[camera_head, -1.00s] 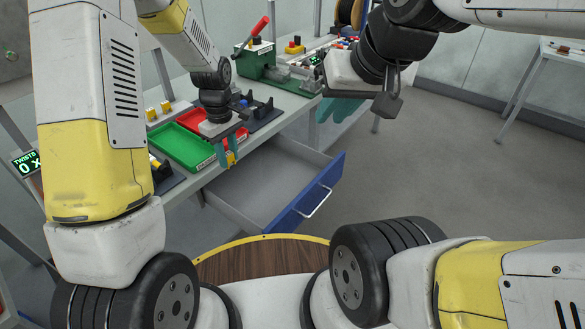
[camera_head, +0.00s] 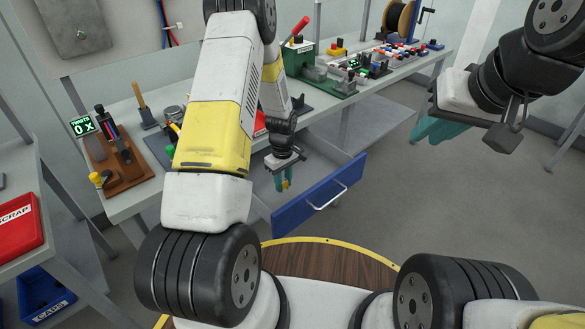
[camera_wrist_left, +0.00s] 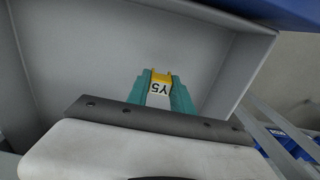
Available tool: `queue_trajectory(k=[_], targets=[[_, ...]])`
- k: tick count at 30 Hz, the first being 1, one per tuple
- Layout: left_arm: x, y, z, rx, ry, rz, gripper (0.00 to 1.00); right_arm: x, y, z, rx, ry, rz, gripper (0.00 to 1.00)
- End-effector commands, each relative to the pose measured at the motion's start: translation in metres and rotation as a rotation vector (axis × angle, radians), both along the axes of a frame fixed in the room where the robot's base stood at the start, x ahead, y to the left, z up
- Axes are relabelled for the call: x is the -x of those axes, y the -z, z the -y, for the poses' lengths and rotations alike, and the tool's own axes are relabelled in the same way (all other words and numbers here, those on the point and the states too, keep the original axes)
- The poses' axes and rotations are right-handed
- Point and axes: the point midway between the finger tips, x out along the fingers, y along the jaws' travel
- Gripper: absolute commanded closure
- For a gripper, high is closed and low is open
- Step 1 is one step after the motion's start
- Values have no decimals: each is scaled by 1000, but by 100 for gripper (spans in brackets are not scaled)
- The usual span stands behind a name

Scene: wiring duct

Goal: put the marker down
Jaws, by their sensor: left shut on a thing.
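My left gripper (camera_head: 284,180) is shut on a small yellow marker (camera_wrist_left: 160,84) with a white label that reads "Y5". The label appears upside down in the left wrist view. The marker sits between the teal fingertips (camera_wrist_left: 158,96) and points away from the wrist. In the head view the gripper hangs at the open drawer (camera_head: 318,196), close behind its blue front. The wrist view shows the drawer's bare grey inside (camera_wrist_left: 90,50) beyond the marker. My right gripper (camera_head: 440,130) is at the upper right, away from the bench; its finger gap is unclear.
The bench holds a green press with a red lever (camera_head: 296,30), a wooden stand (camera_head: 122,165) and a "TWISTS 0 X" display (camera_head: 82,125). A red SCRAP bin (camera_head: 15,228) and a blue bin (camera_head: 45,292) are at the left. Floor right of the drawer is clear.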

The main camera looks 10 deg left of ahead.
Motion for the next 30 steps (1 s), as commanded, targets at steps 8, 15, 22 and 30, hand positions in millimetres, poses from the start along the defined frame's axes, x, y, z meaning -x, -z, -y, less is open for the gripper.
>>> queue_trajectory(k=[8, 15, 22, 30], targets=[[0, 32, 0, 1, 0, -1, 100, 0, 0, 0, 0, 0, 0, 80], [0, 32, 0, 0, 0, -1, 100, 0, 0, 0, 0, 0, 0, 80], [0, 33, 0, 1, 0, -1, 51, 0, 0, 0, 0, 0, 0, 80], [0, 33, 0, 0, 0, 0, 51, 0, 0, 0, 0, 0, 0, 80]])
